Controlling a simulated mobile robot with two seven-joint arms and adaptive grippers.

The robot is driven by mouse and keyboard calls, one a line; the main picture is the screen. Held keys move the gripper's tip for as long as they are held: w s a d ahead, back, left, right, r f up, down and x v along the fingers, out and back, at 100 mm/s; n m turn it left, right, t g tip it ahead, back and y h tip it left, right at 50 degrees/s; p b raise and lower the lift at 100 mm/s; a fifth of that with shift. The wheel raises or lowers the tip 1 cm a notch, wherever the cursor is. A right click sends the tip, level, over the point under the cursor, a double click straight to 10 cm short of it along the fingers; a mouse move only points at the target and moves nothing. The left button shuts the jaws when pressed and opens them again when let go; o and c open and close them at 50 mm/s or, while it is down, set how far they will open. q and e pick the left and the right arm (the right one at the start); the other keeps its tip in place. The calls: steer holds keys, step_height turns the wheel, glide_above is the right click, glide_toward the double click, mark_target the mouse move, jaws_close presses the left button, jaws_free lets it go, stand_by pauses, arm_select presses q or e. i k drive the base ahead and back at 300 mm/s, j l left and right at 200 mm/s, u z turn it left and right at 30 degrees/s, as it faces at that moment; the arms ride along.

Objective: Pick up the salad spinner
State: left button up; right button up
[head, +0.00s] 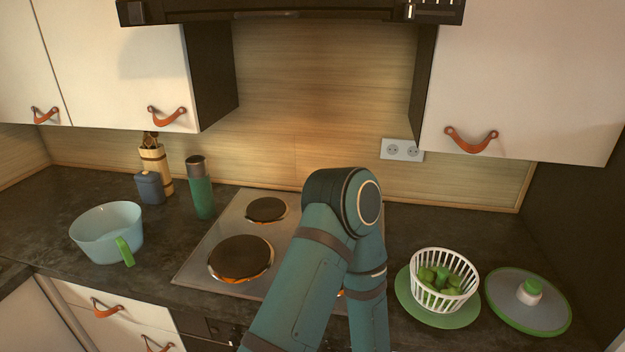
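A white slatted basket (416,278) holds several green pieces and sits on a round green base (437,316) on the counter at the right. Beside it on the right lies a round clear lid (508,297) with a green rim and a green and white knob. These look like the parts of the salad spinner, with the lid off the basket. One of my teal arms rises from the bottom middle and bends at a joint, with its lower part going down left of the basket. Neither gripper shows in the head view.
A pale blue bowl (105,228) with a green handle stands on the left counter. A green bottle (201,191), a grey container (150,188) and a wooden holder (158,166) stand behind it. A hob (226,232) lies mid-counter, partly behind my arm. Cupboards hang above.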

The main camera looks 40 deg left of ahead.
mark_target(111, 232)
steer(key=u, duration=4.35)
steer(key=i+l, duration=0.1)
steer(key=i, duration=0.25)
steer(key=i+z, duration=0.5)
steer(key=i, duration=0.6)
